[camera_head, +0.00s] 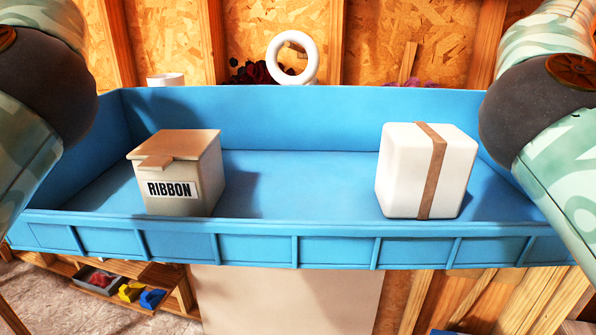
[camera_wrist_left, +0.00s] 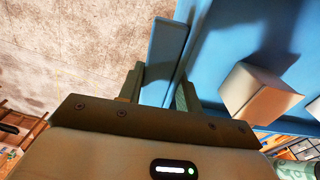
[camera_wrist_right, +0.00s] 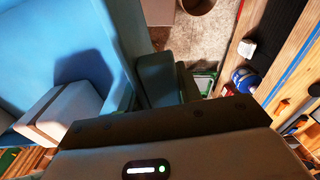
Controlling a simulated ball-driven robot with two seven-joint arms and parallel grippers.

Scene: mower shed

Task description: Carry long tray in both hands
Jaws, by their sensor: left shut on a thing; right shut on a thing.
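A long blue tray (camera_head: 300,165) spans the head view, roughly level. A beige box labelled RIBBON (camera_head: 182,175) stands in its left part, and a white box with a brown band (camera_head: 408,170) stands in its right part. My left gripper (camera_wrist_left: 160,88) is shut on the tray's left end wall in the left wrist view. My right gripper (camera_wrist_right: 150,85) is at the tray's right end in the right wrist view, shut on its wall; the grip is partly hidden by its fingers. In the head view both grippers are hidden behind my arms.
A white ring (camera_head: 292,58) and a white cup-like thing (camera_head: 165,79) show beyond the tray's far wall. Below the tray, a wooden shelf (camera_head: 150,285) holds colourful items at the lower left. Bare floor (camera_wrist_left: 75,45) lies outside the tray's left end.

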